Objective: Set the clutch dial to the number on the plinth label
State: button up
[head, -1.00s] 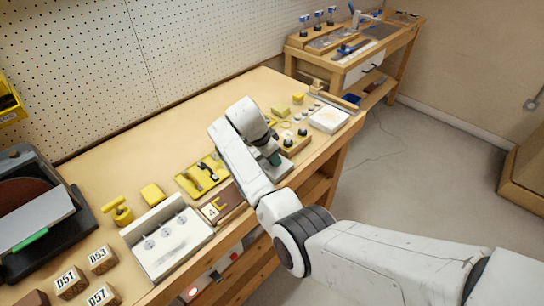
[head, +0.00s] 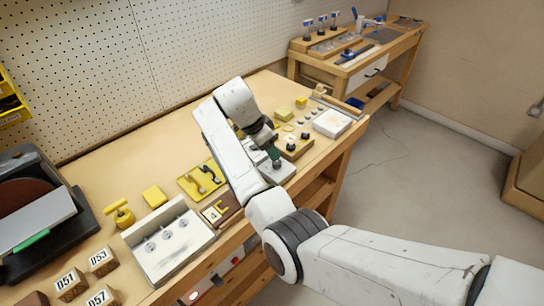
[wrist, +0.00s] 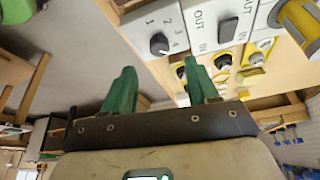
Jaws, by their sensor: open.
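A black dial (wrist: 159,44) sits on a white plate with the numbers 1, 2, 3 and 4 printed around it, in the upper middle of the wrist view. Where its pointer stands is too small to tell. A dark block (head: 229,213) near the bench's front edge carries a white label (head: 213,214) that seems to read 4, with a yellow piece beside it. My gripper (wrist: 159,66) is open, with green fingers apart and nothing between them. In the head view it hangs over a light box at the bench's front edge, partly hidden by my arm.
A white plate marked OUT (wrist: 214,20) with another black knob adjoins the numbered one. A white panel with several knobs (head: 168,245), a yellow tray (head: 200,180) and a wooden block with black knobs (head: 293,143) stand on the bench.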

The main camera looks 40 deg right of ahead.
jog(key=v, duration=0.3)
jog(key=shift+a+r, duration=0.1)
jog(key=shift+r, duration=0.15)
dwell(0.4)
jog(key=s+f+n, duration=0.1)
jog(key=s+f, duration=0.1)
jog(key=s+a+f+n, duration=0.1)
jog(key=s+f, duration=0.1)
jog(key=f, duration=0.1)
jog(key=s+f+n, duration=0.1)
jog(key=s+f, duration=0.1)
jog(key=f, duration=0.1)
jog(key=shift+s+a+n+y, duration=0.15)
jog(key=shift+s+n+y, duration=0.15)
jog(key=shift+n, duration=0.1)
jog(key=s+a+f+n+y, duration=0.1)
jog(key=s+a+f+n, duration=0.2)
jog(key=s, duration=0.7)
jog(key=s+a+f+n+t+y, duration=0.1)
jog(key=s+a+f+n, duration=0.1)
jog(key=s+a+n, duration=0.2)
jog(key=s+a+f+n+y, duration=0.1)
jog(key=s+a+f+n, duration=0.2)
jog(key=s+n, duration=0.5)
jog(key=s+a, duration=0.1)
jog(key=s, duration=0.6)
jog(key=shift+s+f+n+t+y, duration=0.3)
jog(key=shift+f+t+y, duration=0.05)
jog(key=shift+t+y, duration=0.05)
